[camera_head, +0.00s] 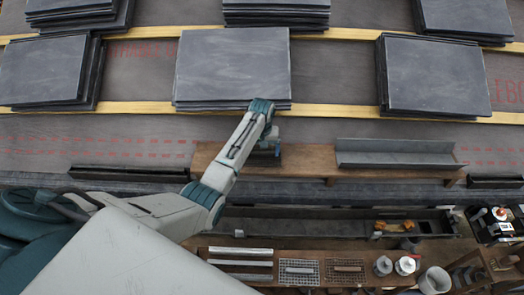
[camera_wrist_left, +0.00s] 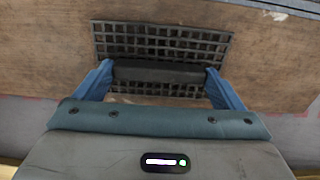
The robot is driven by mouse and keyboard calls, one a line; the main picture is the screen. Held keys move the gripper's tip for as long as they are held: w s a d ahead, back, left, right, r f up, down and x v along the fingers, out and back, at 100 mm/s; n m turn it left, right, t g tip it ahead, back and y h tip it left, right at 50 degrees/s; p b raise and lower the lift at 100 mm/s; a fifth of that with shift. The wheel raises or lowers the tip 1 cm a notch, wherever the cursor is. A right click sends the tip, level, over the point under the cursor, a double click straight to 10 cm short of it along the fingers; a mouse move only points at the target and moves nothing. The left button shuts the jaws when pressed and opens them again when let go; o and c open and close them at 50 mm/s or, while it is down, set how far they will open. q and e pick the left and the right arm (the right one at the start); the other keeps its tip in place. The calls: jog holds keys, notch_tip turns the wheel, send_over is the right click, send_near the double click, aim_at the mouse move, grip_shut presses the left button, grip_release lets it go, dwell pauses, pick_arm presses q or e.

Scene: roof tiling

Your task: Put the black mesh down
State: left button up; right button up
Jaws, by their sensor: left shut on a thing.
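The black mesh (camera_wrist_left: 205,42) is a dark rectangular grid with a thick black bar along its middle, seen in the left wrist view over a brown wooden board (camera_wrist_left: 275,62). My left gripper (camera_wrist_left: 160,72) has its two blue fingers at the ends of that bar and is shut on it. In the head view my left gripper (camera_head: 264,146) is over the left part of the wooden board (camera_head: 312,160), and the arm hides much of the mesh. I cannot tell whether the mesh touches the board. My right gripper is not in view.
A grey metal trough (camera_head: 395,160) lies on the board's right part. Stacks of dark slates (camera_head: 232,65) rest on yellow battens (camera_head: 340,110) behind.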

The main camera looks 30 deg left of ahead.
pick_arm(q)
jog(key=shift+f, duration=0.25)
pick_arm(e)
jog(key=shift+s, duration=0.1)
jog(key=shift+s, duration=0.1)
pick_arm(q)
jog(key=o, duration=0.7)
jog(key=shift+f, duration=0.1)
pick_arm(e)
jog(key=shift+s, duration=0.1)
